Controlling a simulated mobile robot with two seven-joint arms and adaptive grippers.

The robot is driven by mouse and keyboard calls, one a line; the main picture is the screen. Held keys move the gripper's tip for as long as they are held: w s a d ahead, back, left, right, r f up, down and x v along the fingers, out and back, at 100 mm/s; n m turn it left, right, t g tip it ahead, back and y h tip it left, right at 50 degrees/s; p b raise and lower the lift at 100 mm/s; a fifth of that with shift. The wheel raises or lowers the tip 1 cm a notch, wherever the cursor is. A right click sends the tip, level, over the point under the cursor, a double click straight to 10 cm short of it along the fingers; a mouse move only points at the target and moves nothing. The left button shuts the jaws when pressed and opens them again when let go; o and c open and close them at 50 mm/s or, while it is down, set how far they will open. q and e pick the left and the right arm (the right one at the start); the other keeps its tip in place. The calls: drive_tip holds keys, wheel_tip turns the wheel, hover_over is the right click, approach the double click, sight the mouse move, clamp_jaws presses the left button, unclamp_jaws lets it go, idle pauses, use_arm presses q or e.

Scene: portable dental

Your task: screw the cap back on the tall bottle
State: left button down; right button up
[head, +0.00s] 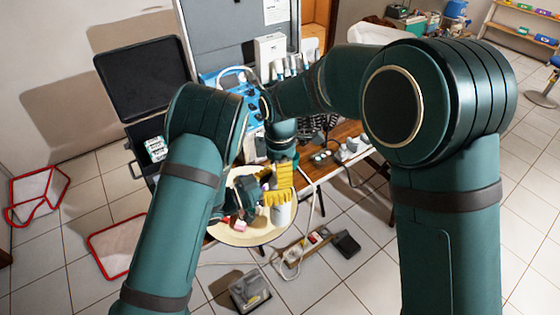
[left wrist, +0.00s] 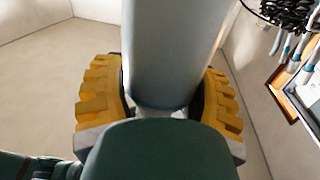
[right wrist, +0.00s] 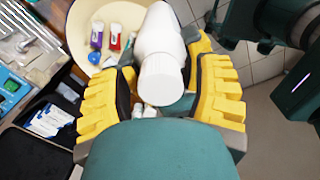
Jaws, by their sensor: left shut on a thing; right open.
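The tall bottle (head: 281,215) is white and held up above a round cream table. In the left wrist view its smooth body (left wrist: 168,45) fills the space between the yellow fingers of my left gripper (left wrist: 162,95), which is shut on it. In the right wrist view the white cap (right wrist: 161,80) shows at the near end of the bottle, in line with it. I cannot tell whether it is screwed tight. My right gripper (right wrist: 163,72) is open, its fingers on either side of the cap end. In the head view the right gripper (head: 284,172) is directly above the bottle.
The round cream table (head: 245,238) holds small bottles with red and blue parts (right wrist: 115,38). An open black case (head: 150,80) stands at the left. A wooden table with dental tools (head: 330,160) is behind. A power strip (head: 305,248) and a clear container (head: 249,291) are on the floor.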

clamp_jaws()
idle(0.4)
